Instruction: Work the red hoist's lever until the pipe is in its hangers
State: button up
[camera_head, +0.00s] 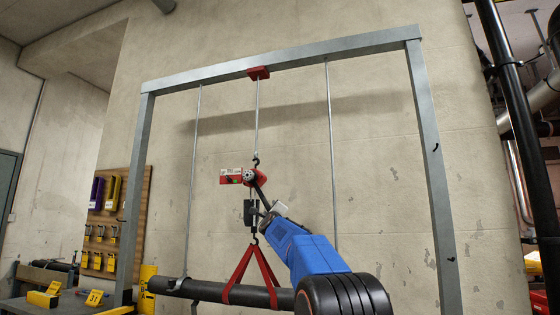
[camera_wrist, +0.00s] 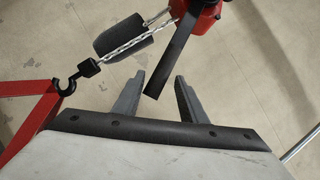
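The red hoist (camera_head: 248,176) hangs on a rod from the frame's top beam. Its dark lever (camera_head: 262,192) slants down to the right; in the wrist view the lever (camera_wrist: 174,66) reaches down between the fingers. My gripper (camera_head: 266,210) is open around the lever's end, with gaps visible on both sides in the wrist view (camera_wrist: 160,78). The black pipe (camera_head: 205,290) hangs in a red sling (camera_head: 240,272) from the hoist's lower hook. The left hanger rod (camera_head: 192,180) ends in a hook at the pipe; whether the pipe rests in it is unclear. The right hanger's (camera_head: 331,150) lower end is hidden by my arm.
A grey steel frame (camera_head: 433,175) stands around the hoist before a concrete wall. A chain (camera_wrist: 135,38) and dark cylinder (camera_wrist: 122,46) hang close left of my fingers. A workbench and tool board (camera_head: 108,235) stand left; a black vertical pipe (camera_head: 520,130) stands right.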

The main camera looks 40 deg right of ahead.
jog(key=shift+w+a+r+n+y, duration=0.1)
jog(key=shift+r+n+y, duration=0.15)
jog(key=shift+r, duration=0.3)
jog(key=shift+w+a+r+n+y, duration=0.15)
jog(key=shift+r+n, duration=0.1)
jog(key=shift+r, duration=0.25)
jog(key=shift+d, duration=0.1)
jog(key=shift+m+h, duration=0.7)
jog(key=shift+m, duration=0.2)
jog(key=shift+s+d+f, duration=0.15)
jog(key=shift+s+f, duration=0.05)
jog(key=shift+f, duration=0.8)
jog(key=shift+s+d+f, duration=0.1)
jog(key=shift+s+f, duration=0.1)
jog(key=shift+f, duration=0.75)
jog(key=shift+f+m+h, duration=0.5)
jog(key=shift+f+m, duration=0.5)
jog(key=shift+f, duration=1)
jog(key=shift+w+a+f+m+h, duration=0.1)
jog(key=shift+w+f+m+h, duration=0.2)
jog(key=shift+f, duration=0.35)
jog(key=shift+w+a+f+m+h, duration=0.1)
jog(key=shift+a+f+m, duration=0.05)
jog(key=shift+f+m, duration=0.4)
jog(key=shift+w+a+f+m+h, duration=0.1)
jog(key=shift+f+m+h, duration=0.15)
jog(key=shift+f, duration=0.45)
